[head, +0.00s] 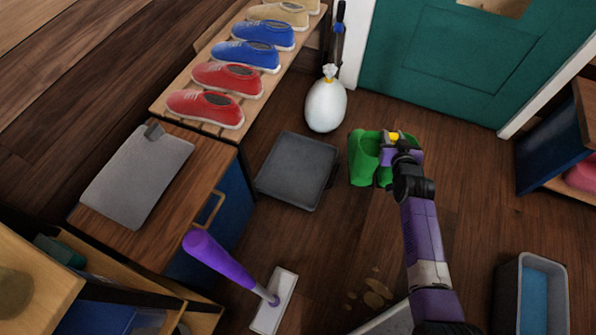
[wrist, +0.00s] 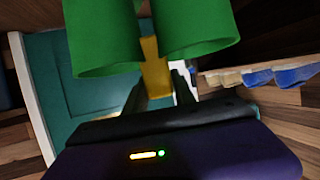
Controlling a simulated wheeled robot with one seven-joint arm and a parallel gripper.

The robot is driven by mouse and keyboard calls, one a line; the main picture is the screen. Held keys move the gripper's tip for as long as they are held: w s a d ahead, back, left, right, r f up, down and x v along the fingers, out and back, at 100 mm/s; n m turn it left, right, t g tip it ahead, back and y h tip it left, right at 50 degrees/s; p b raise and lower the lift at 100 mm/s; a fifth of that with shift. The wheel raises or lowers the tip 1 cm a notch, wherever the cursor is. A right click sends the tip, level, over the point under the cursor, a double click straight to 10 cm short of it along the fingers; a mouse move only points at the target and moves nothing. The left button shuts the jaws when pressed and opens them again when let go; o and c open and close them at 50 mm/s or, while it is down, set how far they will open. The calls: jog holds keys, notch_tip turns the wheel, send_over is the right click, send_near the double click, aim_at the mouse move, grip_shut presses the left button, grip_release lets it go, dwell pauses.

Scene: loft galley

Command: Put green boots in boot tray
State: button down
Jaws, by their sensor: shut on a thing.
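The green boots (head: 364,160) show in the head view right of centre, over the wood floor near the teal door. My gripper (head: 394,137) is at their upper right part and is shut on them. In the wrist view the two boots (wrist: 105,38) fill the top, with a yellow piece (wrist: 154,65) between them at my gripper's fingers (wrist: 158,88). I cannot tell whether the boots touch the floor. The boot tray (head: 298,172) is a dark grey, shallow, empty tray on the floor, left of the boots with a small gap between.
A white bag (head: 325,106) stands behind the tray. A shoe bench (head: 190,83) with red, blue and tan shoes and a wooden cabinet (head: 185,185) are at the left. A purple-handled mop (head: 272,300) is in front. A grey bin (head: 530,295) stands at the right.

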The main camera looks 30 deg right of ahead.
jog(key=w+a+f+n+t+y+b, duration=0.1)
jog(key=w+a+f+y+b, duration=0.2)
jog(key=w+a, duration=0.8)
jog(key=w+a+f+n+b, duration=0.3)
jog(key=w+a, duration=0.5)
jog(key=a, duration=0.7)
notch_tip(320, 180, down, 10)
jog(key=d+m+h+b, duration=0.2)
jog(key=m+b, duration=0.1)
jog(key=b, duration=0.4)
jog(key=shift+s+d, duration=0.2)
jog(key=shift+s, duration=0.25)
jog(key=shift+f+b, duration=0.2)
jog(key=shift+b, duration=0.3)
jog(key=c, duration=1)
grip_release()
jog(key=shift+s, duration=0.1)
jog(key=shift+c, duration=0.2)
jog(key=p+v, duration=0.5)
jog(key=v, duration=0.7)
jog(key=shift+r, duration=0.3)
